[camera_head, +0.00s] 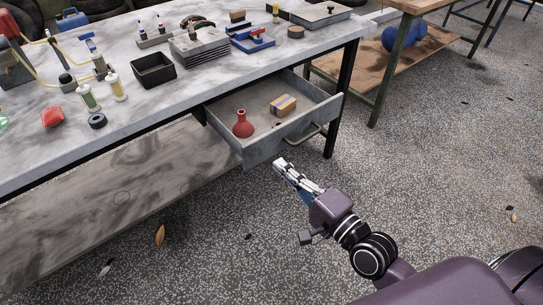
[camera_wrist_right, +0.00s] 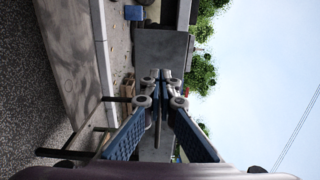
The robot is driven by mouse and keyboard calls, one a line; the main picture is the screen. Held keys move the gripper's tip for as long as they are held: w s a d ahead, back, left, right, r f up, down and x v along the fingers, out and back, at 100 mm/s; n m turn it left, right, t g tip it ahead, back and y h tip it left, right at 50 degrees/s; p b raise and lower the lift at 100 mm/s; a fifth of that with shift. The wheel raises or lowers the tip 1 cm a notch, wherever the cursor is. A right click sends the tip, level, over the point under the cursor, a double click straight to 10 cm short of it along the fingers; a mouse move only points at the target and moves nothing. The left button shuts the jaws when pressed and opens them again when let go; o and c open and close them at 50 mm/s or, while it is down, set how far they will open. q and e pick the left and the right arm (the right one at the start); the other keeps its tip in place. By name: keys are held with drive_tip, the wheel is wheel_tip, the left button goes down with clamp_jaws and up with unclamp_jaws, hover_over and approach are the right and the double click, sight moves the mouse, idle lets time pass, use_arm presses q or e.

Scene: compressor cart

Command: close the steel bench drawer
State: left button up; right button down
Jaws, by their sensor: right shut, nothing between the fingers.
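The steel bench drawer (camera_head: 262,151) is pulled out from under the bench top in the head view, with a bar handle (camera_head: 304,138) on its front. In the right wrist view the shut fingers (camera_wrist_right: 162,76) point toward a grey panel (camera_wrist_right: 160,50). My left gripper is not in view.
The bench top (camera_head: 185,95) carries a black bin (camera_head: 153,70), a stack of grey plates (camera_head: 199,47), bottles and small tools. A dark bench leg (camera_head: 345,70) stands right of the drawer. The speckled floor in front is mostly clear.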

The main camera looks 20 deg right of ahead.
sight(264, 150)
drive_tip(key=x, duration=0.3)
drive_tip(key=shift+w+a, duration=0.1)
drive_tip(key=shift+w, duration=0.2)
drive_tip(key=shift+w+a, duration=0.15)
drive_tip(key=shift+w, duration=0.3)
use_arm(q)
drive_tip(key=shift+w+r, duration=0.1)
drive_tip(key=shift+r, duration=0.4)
